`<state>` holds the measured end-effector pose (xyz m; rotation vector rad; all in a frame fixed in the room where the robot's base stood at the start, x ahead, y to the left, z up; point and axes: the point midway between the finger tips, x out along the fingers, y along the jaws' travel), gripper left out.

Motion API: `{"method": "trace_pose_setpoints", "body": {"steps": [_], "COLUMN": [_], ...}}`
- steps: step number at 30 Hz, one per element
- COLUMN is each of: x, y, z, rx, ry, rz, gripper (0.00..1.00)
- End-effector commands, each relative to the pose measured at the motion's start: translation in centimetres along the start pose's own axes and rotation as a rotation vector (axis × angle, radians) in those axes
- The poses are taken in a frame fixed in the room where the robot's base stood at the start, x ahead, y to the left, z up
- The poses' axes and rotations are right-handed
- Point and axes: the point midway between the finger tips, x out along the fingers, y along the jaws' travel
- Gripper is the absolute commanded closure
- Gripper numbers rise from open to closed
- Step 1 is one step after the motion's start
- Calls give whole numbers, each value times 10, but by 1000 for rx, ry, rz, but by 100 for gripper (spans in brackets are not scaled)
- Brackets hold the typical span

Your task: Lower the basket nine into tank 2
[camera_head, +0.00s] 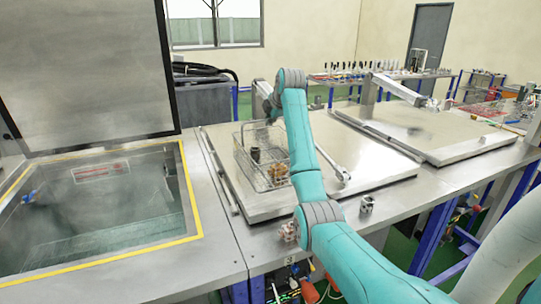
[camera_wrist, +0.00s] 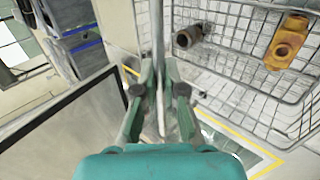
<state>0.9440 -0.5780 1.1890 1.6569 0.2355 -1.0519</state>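A wire basket (camera_head: 243,166) holds a dark cylindrical part and an orange-brown part. In the head view it shows in front of the middle closed lid (camera_head: 345,158), apparently raised. In the wrist view the basket mesh (camera_wrist: 240,62) fills the upper right. My gripper (camera_wrist: 160,90) is closed around the basket's thin upright-looking handle bar. In the head view my arm partly hides the gripper and handle. An open tank (camera_head: 100,215) with a yellow rim is at the left, its lid (camera_head: 85,75) standing up. No tank number is readable.
Another closed lid (camera_head: 430,128) lies at the right. A metal rod arm (camera_head: 335,165) lies along the middle lid, and a small metal block (camera_head: 367,204) sits on the steel counter. The raised lid's edge also shows in the wrist view (camera_wrist: 75,112).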

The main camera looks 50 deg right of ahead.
Motion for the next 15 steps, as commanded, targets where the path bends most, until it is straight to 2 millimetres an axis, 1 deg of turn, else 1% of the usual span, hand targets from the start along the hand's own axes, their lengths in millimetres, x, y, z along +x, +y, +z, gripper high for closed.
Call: {"method": "trace_pose_setpoints", "body": {"steps": [15], "x": [-9], "y": [9], "z": [0], "rx": [-1], "ry": [-1], "rz": [7], "gripper": [100]}}
